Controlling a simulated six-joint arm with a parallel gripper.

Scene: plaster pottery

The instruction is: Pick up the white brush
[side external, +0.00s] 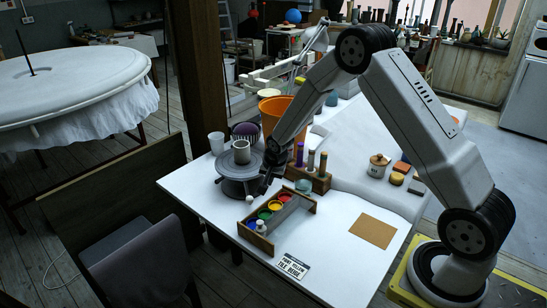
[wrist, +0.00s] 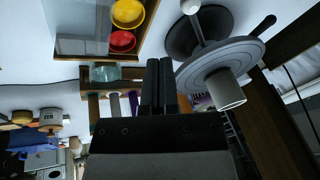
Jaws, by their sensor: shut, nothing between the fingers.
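My gripper (side external: 267,183) is above the table beside the grey turntable wheel, its fingers pointing down. In the wrist view my gripper (wrist: 158,64) is shut, its two dark fingers side by side with nothing between them. I cannot pick out the white brush with certainty. A small white rounded knob (side external: 249,200) shows at the wheel's near edge; the wrist view shows a white knob (wrist: 190,7) on a thin grey stem beside the wheel. Another small white piece (side external: 260,227) is at the near end of the paint tray. Neither touches my fingers.
The wheel (side external: 231,187) carries a pale cup (side external: 241,152). A wooden paint tray (side external: 297,203) and a wooden rack (side external: 321,183) of upright coloured tools are close to my gripper. An orange bucket (side external: 270,109) stands behind.

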